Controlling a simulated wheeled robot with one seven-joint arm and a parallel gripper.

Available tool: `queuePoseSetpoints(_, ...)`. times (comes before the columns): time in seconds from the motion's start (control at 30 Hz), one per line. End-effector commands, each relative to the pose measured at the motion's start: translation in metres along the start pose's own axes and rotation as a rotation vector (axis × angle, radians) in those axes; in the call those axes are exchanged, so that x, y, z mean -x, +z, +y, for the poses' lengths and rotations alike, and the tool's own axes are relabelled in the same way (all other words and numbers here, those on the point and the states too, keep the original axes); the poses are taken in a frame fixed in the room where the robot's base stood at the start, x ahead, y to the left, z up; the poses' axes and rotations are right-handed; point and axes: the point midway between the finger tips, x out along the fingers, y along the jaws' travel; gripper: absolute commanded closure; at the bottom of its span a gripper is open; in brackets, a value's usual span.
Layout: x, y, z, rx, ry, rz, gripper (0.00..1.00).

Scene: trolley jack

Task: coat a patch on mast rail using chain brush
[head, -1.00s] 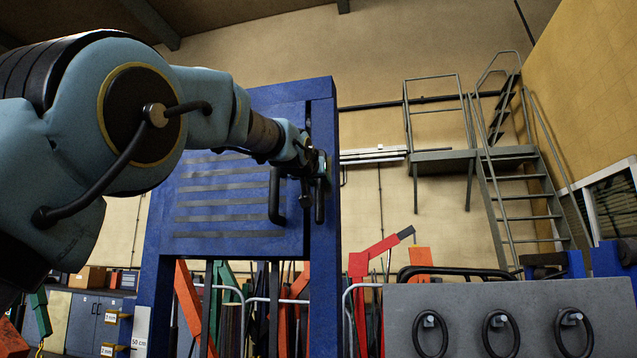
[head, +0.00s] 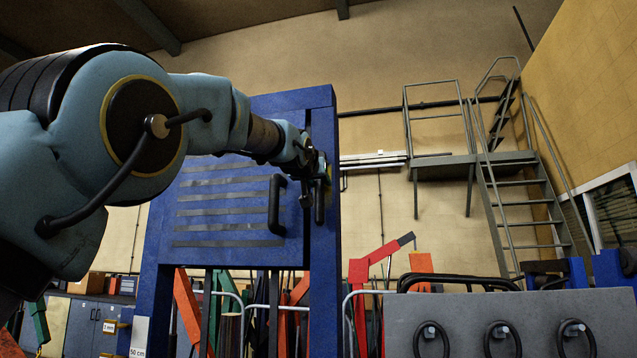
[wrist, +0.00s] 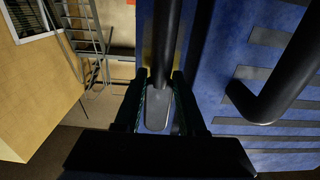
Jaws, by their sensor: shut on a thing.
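My gripper (wrist: 160,103) is shut on the chain brush, whose grey flat end (wrist: 157,108) shows between the fingers in the wrist view. A dark cylindrical part (wrist: 166,40) extends beyond them. In the head view the dark brush (head: 320,203) stands upright in front of the mast rail (head: 324,265), the blue right-hand post of a frame. My gripper (head: 315,172) is at the rail's upper half. A yellowish spot shows on the rail beside the brush. I cannot tell whether the brush touches the rail.
A blue slatted panel (head: 225,205) with a black bar handle (head: 275,205) is just left of the brush. A grey board with black rings (head: 510,310) stands at lower right. Metal stairs (head: 520,200) are at the back right. Coloured tools stand behind the frame.

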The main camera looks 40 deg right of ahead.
Motion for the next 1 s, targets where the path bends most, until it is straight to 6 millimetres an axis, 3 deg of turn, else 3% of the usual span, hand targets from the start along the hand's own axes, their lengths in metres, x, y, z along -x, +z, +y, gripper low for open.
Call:
queuePoseSetpoints(0.03,0.0,0.011,0.0,0.0,0.0,-0.002,1.0)
queuePoseSetpoints(0.2,0.001,0.024,0.0,0.0,-0.001,-0.002,1.0)
queuePoseSetpoints(0.43,0.001,0.028,0.0,0.0,-0.001,-0.001,1.0)
queuePoseSetpoints(0.83,0.003,0.06,-0.001,0.0,-0.001,0.0,1.0)
queuePoseSetpoints(1.0,0.003,0.063,-0.001,0.0,-0.001,0.001,1.0)
